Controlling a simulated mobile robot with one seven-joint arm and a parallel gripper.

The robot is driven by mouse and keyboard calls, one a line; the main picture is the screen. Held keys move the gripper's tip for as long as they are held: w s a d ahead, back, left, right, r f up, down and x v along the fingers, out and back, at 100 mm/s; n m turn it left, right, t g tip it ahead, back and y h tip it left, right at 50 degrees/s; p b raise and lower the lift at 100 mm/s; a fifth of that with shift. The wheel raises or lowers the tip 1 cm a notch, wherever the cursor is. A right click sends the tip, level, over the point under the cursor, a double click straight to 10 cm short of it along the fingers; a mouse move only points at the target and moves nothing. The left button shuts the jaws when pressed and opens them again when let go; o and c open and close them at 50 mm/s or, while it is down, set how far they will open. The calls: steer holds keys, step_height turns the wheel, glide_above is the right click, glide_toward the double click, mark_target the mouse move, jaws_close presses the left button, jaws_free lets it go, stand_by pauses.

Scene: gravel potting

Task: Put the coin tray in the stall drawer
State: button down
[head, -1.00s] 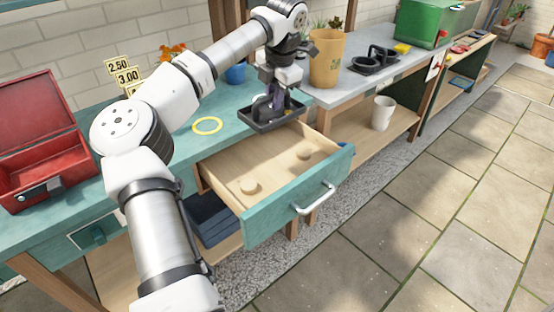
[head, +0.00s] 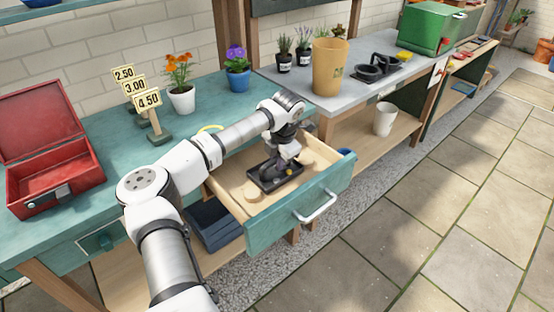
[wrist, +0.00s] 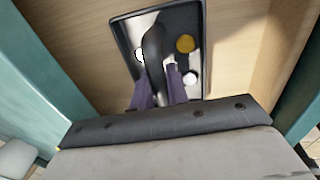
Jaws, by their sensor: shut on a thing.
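The black coin tray (head: 263,184) is inside the open stall drawer (head: 260,222), near the middle of its wooden floor. In the wrist view the tray (wrist: 124,36) shows a raised dark middle handle, with a gold coin and pale coins beside it. My gripper (head: 270,171) reaches down into the drawer and is shut on the tray's handle; in the wrist view its purple fingers (wrist: 160,88) stand either side of the handle. I cannot tell whether the tray touches the drawer floor.
The drawer's teal front with a silver handle (head: 316,207) sticks out over the paving. A red box (head: 52,178), price signs (head: 147,99) and flower pots stand on the teal counter.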

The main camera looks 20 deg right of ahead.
mark_target(282, 176)
steer(key=shift+f, duration=0.1)
steer(key=shift+f, duration=0.15)
steer(key=c, duration=1.4)
jaws_free()
steer(key=shift+r, duration=0.3)
steer(key=r, duration=0.4)
steer(key=s+r+b, duration=0.1)
steer(key=r, duration=0.2)
steer(key=s+r, duration=0.1)
steer(key=r, duration=0.3)
steer(key=shift+s+d+r+b, duration=0.1)
steer(key=shift+d+r+b, duration=0.2)
steer(key=shift+d+b, duration=0.1)
